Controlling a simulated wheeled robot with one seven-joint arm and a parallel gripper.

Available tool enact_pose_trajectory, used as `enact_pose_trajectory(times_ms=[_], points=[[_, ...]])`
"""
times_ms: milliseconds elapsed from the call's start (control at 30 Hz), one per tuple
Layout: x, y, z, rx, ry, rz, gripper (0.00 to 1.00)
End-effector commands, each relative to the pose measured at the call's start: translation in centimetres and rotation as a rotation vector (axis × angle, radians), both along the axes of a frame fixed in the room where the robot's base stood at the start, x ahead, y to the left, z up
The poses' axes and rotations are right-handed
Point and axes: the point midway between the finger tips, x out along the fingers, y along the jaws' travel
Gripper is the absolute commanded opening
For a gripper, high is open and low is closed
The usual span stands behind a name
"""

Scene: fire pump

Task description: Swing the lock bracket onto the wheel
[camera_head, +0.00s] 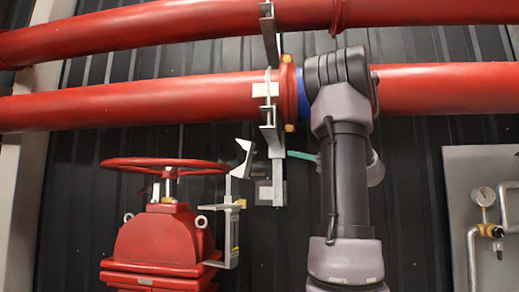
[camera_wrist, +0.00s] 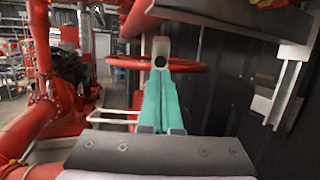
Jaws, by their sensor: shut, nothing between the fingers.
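The red handwheel (camera_head: 160,163) lies level on top of the red valve body (camera_head: 160,238) in the head view; part of it shows in the wrist view (camera_wrist: 190,67). The pale grey lock bracket (camera_head: 243,158) stands at the wheel's right edge, above an upright mount on the valve's right side. Its end with a dark hole (camera_wrist: 160,52) shows in the wrist view, just past my fingertips. I cannot tell whether it touches the rim. My gripper (camera_wrist: 160,72) has teal fingers, shut and empty, pointing at the bracket. In the head view its teal fingertips (camera_head: 290,154) are right of the bracket, with a gap.
Two red pipes run across above; the lower pipe (camera_head: 150,101) passes behind my arm. A grey metal support (camera_head: 270,120) hangs between my gripper and the bracket in the picture. A panel with a gauge (camera_head: 483,196) stands at the right. Dark ribbed wall lies behind.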

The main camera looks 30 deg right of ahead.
Motion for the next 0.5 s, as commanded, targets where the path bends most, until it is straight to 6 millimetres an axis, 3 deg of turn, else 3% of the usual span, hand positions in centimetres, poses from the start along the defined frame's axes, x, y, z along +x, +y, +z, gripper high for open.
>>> enact_pose_trajectory(times_ms=[267,500], points=[[0.3,0.4,0.1,-0.004,0.0,0.003,0.0],[2.9,2.5,1.0,-0.007,-0.001,0.007,0.0]])
